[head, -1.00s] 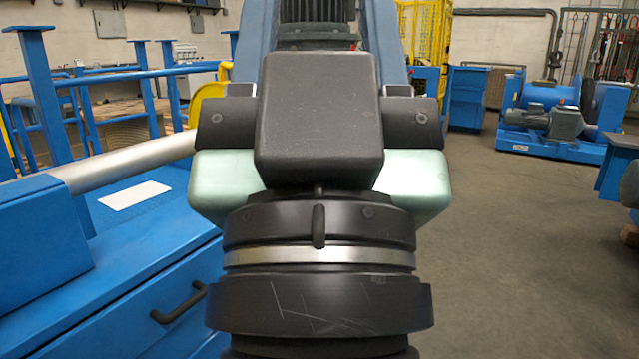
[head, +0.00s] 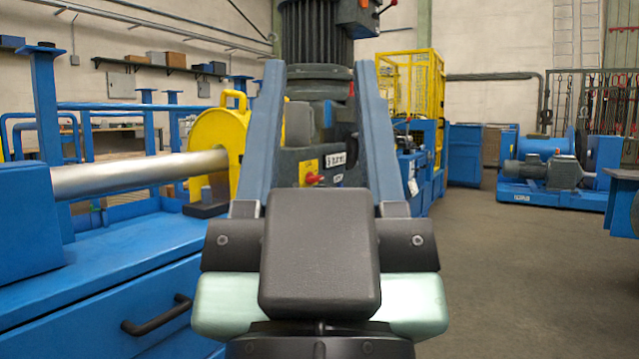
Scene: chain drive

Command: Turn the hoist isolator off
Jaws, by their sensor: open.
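My gripper (head: 317,70) is open, its two blue-grey fingers standing apart in the middle of the head view, pointing away from me. Between the fingers a dark grey machine housing (head: 290,165) shows. A second dark box (head: 355,18) with red parts sits higher up, cut by the top edge. I cannot tell for certain which of these is the hoist isolator. Nothing is held between the fingers, and their distance from the handle is unclear.
A blue bench (head: 110,300) with a black drawer handle fills the left, with a silver shaft (head: 130,173) and yellow guard (head: 215,150) above it. A yellow cage (head: 415,90) stands behind right. A blue winch (head: 545,165) stands far right. The floor (head: 500,290) at right is clear.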

